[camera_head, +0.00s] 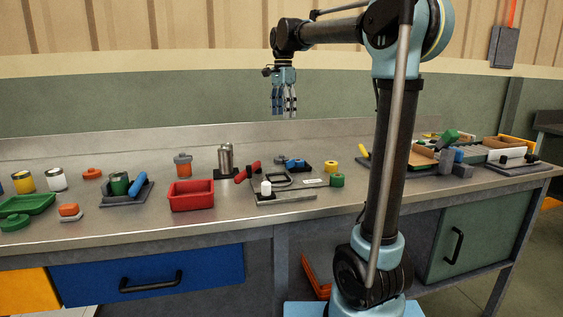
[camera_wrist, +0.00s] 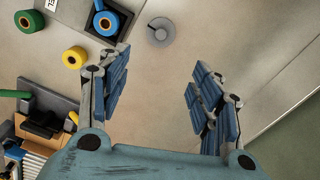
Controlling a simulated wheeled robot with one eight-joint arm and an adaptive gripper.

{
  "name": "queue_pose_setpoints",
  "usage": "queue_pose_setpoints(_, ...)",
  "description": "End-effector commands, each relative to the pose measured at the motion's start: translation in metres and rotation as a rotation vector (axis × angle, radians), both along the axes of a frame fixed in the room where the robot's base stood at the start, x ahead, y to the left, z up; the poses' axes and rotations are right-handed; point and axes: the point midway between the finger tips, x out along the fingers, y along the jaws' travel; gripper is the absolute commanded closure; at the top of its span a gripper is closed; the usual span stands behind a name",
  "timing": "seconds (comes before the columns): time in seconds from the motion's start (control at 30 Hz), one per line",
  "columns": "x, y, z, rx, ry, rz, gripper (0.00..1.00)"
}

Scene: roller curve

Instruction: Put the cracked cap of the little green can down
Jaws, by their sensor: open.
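My gripper (camera_head: 284,112) is open and empty, raised high above the back of the bench. In the wrist view, nothing is between its spread fingers (camera_wrist: 160,62). A small round grey disc (camera_wrist: 160,32) with a dark line on its top lies flat on the bench, just beyond the fingertips in the picture. It may be the cracked cap, but I cannot be sure. I cannot make it out clearly in the head view. A small dark green can (camera_head: 119,183) stands at the left beside a blue roller; whether it is the named can is unclear.
A black tray (camera_wrist: 122,34) with a blue spool lies beside the disc. A yellow roll (camera_wrist: 74,57) and a green roll (camera_head: 337,180) stand nearby. A red bin (camera_head: 191,196) and a metal canister (camera_head: 225,160) stand further left. The bench near the back wall is mostly clear.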

Motion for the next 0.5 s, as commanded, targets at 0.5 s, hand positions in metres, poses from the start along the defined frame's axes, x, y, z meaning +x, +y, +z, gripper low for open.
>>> queue_pose_setpoints(0.5,-0.001,-0.001,-0.015,0.0,0.0,-0.322,0.41)
